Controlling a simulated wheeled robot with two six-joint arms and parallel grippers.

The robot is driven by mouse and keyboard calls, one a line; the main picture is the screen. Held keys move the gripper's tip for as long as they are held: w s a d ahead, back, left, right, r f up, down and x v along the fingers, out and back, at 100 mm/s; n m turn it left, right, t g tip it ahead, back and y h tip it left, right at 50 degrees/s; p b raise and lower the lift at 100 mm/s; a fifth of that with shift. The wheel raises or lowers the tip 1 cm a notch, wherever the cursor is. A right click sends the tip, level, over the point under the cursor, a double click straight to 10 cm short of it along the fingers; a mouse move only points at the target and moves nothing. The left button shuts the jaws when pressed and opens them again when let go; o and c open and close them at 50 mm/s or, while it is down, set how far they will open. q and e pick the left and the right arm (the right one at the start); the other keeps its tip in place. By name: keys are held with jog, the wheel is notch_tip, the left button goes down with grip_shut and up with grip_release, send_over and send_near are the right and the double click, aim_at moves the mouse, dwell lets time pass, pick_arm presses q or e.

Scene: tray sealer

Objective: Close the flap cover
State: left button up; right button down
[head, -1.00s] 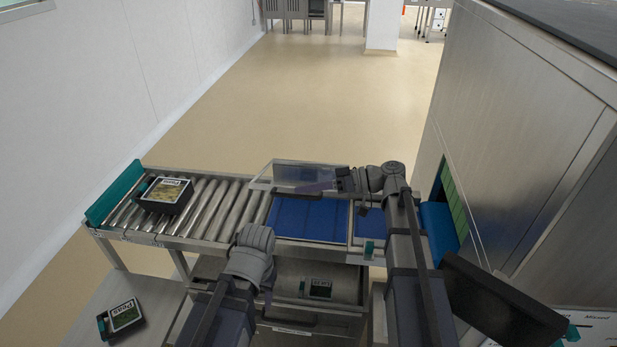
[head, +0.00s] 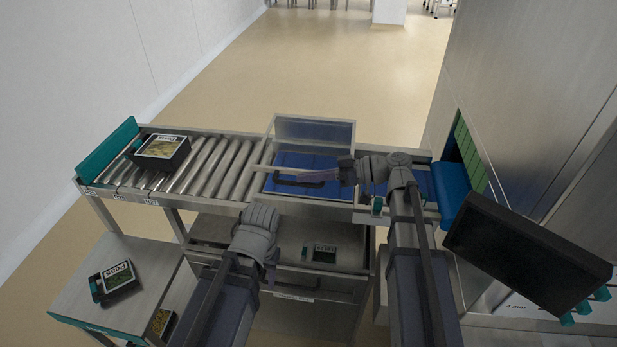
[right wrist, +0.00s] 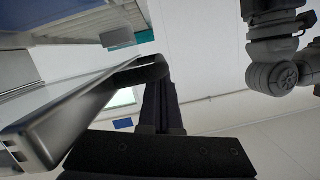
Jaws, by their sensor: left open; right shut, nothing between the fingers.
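The flap cover (head: 314,132) is a clear panel in a thin metal frame, partly raised and tilted over the blue belt section of the conveyor (head: 318,161). Its black handle (head: 292,182) hangs over the blue belt, and a dark handle bar also crosses the right wrist view (right wrist: 95,100). My right gripper (head: 312,176) is shut and empty, its fingertips close by the handle's right part; I cannot tell whether they touch. My left gripper (head: 270,275) is open, low in front of the conveyor and away from the cover; its fingers are mostly hidden by its wrist.
A dark tray with a printed label (head: 163,148) sits on the rollers at left. Another tray (head: 118,277) lies on the side table. A dark screen (head: 525,262) and the steel machine (head: 530,110) stand at right. Open floor lies beyond the conveyor.

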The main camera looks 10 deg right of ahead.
jog(key=shift+s+f, duration=0.25)
jog(key=shift+a+r, duration=0.1)
jog(key=shift+r, duration=0.05)
notch_tip(320, 180, up, 10)
jog(key=p, duration=1)
jog(key=shift+w+r, duration=0.15)
jog(key=shift+w, duration=0.05)
